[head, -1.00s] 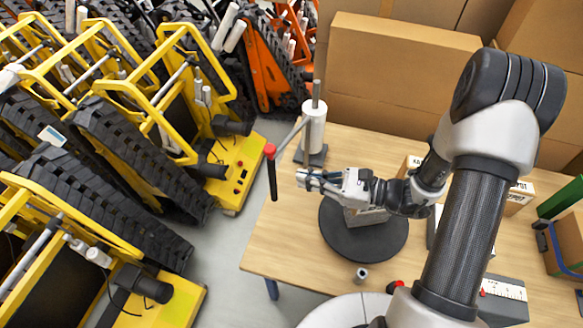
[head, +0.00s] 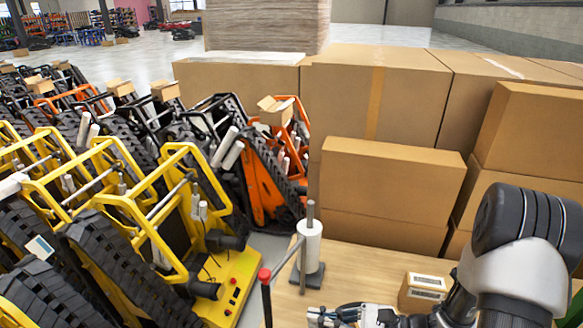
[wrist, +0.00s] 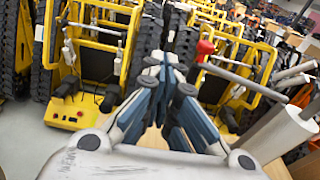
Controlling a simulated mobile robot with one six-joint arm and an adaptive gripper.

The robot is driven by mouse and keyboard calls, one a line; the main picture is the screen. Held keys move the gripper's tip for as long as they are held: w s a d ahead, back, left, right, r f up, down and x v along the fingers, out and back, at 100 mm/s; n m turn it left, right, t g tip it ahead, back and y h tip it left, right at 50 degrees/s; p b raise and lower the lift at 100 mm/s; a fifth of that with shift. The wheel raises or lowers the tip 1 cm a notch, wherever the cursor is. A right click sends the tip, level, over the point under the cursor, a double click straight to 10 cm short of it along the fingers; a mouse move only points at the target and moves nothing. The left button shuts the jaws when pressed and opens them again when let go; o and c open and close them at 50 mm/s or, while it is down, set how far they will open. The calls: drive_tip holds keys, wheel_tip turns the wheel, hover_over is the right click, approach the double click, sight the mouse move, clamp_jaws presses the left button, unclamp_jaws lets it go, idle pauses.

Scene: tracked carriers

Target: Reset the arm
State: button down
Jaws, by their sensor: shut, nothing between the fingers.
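My gripper (head: 333,316) is at the bottom edge of the head view, partly cut off, above the wooden table (head: 345,268). My arm rises at the lower right of that view. In the wrist view my gripper (wrist: 165,62) points toward the yellow tracked carriers (wrist: 90,60). Its fingers are together with nothing between them. The red knob also shows in the wrist view (wrist: 205,47), just right of the fingertips.
Yellow tracked carriers (head: 160,215) fill the left, with an orange one (head: 262,180) behind. Large cardboard boxes (head: 390,185) stand behind the table. A small labelled box (head: 424,291) sits on the table right of my gripper. Open floor (head: 380,38) lies far back.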

drive_tip(key=s+a+r+n+g+h+b, duration=0.35)
drive_tip(key=s+n+g+h, duration=0.3)
drive_tip(key=s+n, duration=0.5)
drive_tip(key=s+d+r+n+t+h+b, duration=0.3)
drive_tip(key=d+r+n+t+h+b, duration=0.2)
drive_tip(key=d+n+h, duration=0.4)
drive_tip(key=shift+s+n+t, duration=0.35)
drive_tip(key=shift+n+t, duration=0.1)
